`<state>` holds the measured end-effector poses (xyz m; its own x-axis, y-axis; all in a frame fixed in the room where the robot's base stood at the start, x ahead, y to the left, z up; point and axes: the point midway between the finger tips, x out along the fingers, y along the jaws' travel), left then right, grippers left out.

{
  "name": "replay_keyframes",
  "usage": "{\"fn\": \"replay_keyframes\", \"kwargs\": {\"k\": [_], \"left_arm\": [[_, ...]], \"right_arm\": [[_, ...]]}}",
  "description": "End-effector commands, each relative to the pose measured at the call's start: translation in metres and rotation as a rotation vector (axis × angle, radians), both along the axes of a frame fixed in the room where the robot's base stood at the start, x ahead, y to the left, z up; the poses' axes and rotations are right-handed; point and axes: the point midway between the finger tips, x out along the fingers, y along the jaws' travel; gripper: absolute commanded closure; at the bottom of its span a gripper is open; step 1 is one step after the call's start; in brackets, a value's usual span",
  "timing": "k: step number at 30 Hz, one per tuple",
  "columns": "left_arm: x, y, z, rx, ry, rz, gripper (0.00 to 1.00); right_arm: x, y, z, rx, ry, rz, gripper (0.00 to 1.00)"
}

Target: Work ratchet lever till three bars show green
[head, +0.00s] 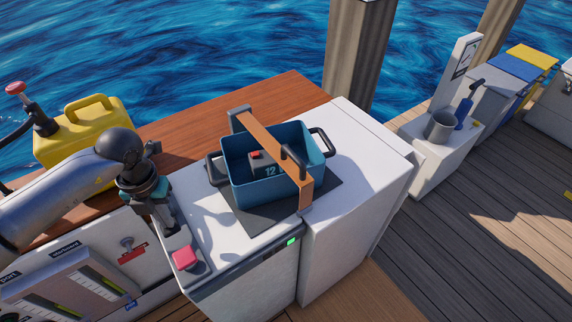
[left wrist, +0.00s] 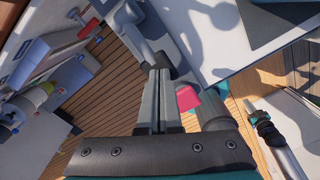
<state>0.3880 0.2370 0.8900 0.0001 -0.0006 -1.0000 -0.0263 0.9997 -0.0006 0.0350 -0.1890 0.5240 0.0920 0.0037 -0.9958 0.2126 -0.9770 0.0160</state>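A blue box (head: 236,190) stands on a dark mat on the white locker. An orange-brown strap (head: 265,133) crosses over it, with a black ratchet lever (head: 293,161) standing up near the box's front right. A dark strip (head: 262,254) on the locker's front edge shows one green light (head: 291,241). My left gripper (head: 172,225) points down over the locker's left end, away from the lever, near a pink-red knob (head: 185,258). In the left wrist view, its fingers (left wrist: 160,75) look together, with nothing seen between them. My right gripper (left wrist: 250,106) shows small there; its opening is unclear.
A yellow can (head: 85,135) stands on the wooden top at left. A panel with gauges (head: 70,290) and a red switch (head: 132,252) is at front left. A white stand with a grey cup (head: 440,126) is at right. The deck (head: 450,240) is clear; water lies behind.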

Motion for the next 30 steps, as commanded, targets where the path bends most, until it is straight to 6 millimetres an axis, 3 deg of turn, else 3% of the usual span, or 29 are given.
{"fn": "replay_keyframes", "kwargs": {"k": [30], "left_arm": [[0.0,0.001,-0.028,0.002,-0.001,0.001,1.0]], "right_arm": [[0.0,0.0,-0.022,0.001,0.0,0.0,1.0]]}}
